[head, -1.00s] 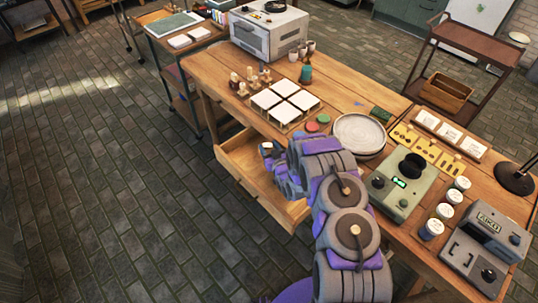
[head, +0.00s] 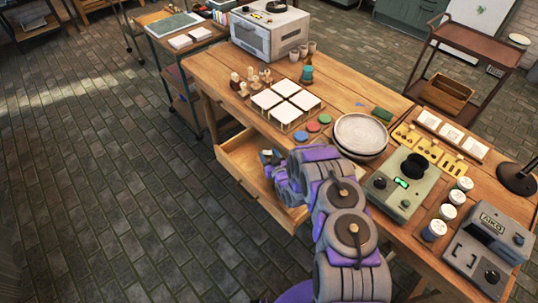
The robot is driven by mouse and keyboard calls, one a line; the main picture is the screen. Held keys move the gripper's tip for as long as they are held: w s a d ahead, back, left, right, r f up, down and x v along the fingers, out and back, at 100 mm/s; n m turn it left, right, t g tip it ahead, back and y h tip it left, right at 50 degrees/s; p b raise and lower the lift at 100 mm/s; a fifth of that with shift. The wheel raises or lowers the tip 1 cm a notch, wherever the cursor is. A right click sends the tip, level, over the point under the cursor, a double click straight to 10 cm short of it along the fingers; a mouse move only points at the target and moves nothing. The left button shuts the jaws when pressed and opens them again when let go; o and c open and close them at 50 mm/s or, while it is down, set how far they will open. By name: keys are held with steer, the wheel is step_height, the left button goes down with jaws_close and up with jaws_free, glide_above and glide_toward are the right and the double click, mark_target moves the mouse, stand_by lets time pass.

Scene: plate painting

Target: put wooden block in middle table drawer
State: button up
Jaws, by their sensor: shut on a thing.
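The table drawer (head: 237,160) is pulled open under the front edge of the long wooden table (head: 215,82). My gripper (head: 269,157) is over the open drawer, at its inner right part, and is shut. The thing in it is small and mostly hidden by the fingers and my arm, so the wooden block does not show clearly. I cannot tell whether the held thing touches the drawer floor. My arm covers the drawer's right part.
White tiles (head: 285,103) and colored discs (head: 312,126) lie on the table above the drawer. A stack of plates (head: 361,132) and a green device (head: 400,186) stand to the right. The drawer's left part is bare, and the floor at left is clear.

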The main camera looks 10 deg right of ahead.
steer(key=o, duration=1.1)
steer(key=shift+a, duration=0.15)
steer(key=shift+r, duration=0.15)
